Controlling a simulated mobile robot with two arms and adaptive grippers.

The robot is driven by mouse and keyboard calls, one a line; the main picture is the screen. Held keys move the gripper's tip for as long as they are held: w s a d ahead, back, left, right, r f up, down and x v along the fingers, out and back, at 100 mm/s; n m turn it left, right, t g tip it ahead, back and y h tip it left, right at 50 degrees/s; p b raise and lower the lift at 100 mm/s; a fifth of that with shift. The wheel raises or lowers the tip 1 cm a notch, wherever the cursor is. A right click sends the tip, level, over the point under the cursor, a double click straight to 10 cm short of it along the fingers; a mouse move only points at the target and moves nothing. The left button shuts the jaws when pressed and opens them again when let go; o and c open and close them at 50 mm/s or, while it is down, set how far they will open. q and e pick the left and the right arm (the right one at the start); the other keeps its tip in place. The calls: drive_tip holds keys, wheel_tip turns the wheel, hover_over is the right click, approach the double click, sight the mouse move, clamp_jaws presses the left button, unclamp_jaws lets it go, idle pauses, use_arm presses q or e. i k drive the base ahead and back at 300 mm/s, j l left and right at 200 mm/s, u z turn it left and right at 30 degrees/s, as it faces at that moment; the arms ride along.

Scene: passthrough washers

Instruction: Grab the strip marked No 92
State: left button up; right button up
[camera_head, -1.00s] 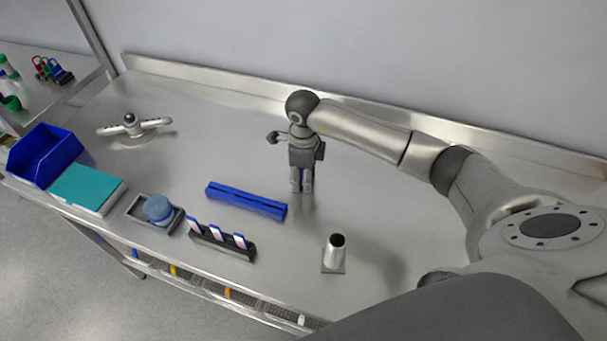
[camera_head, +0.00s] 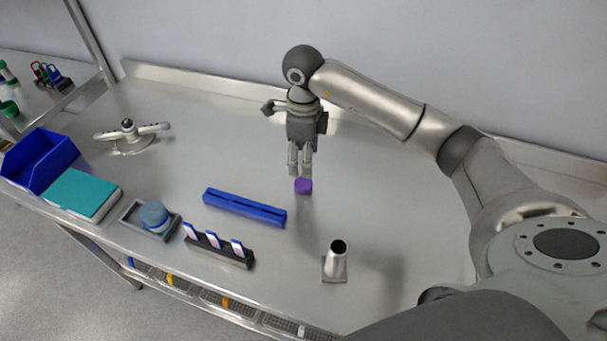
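Three white strips with coloured marks stand in a black rack (camera_head: 222,257) near the table's front edge: a left strip (camera_head: 190,231), a middle strip (camera_head: 213,240) and a right strip (camera_head: 237,248). Their numbers are too small to read. My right gripper (camera_head: 300,174) points down over the middle of the table, behind and to the right of the rack. Its fingers look slightly apart. My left gripper is not in view.
A long blue bar (camera_head: 245,208) lies between the rack and my gripper. A grey tray with a blue round item (camera_head: 154,214) is left of the rack. A metal cup (camera_head: 337,258) stands to its right. A teal box (camera_head: 82,193) and blue bin (camera_head: 40,160) are far left.

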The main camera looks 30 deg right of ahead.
sight(214, 238)
drive_tip(key=k+j, duration=0.5)
drive_tip(key=k, duration=0.15)
drive_tip(key=k+j, duration=0.5)
drive_tip(key=k, duration=0.2)
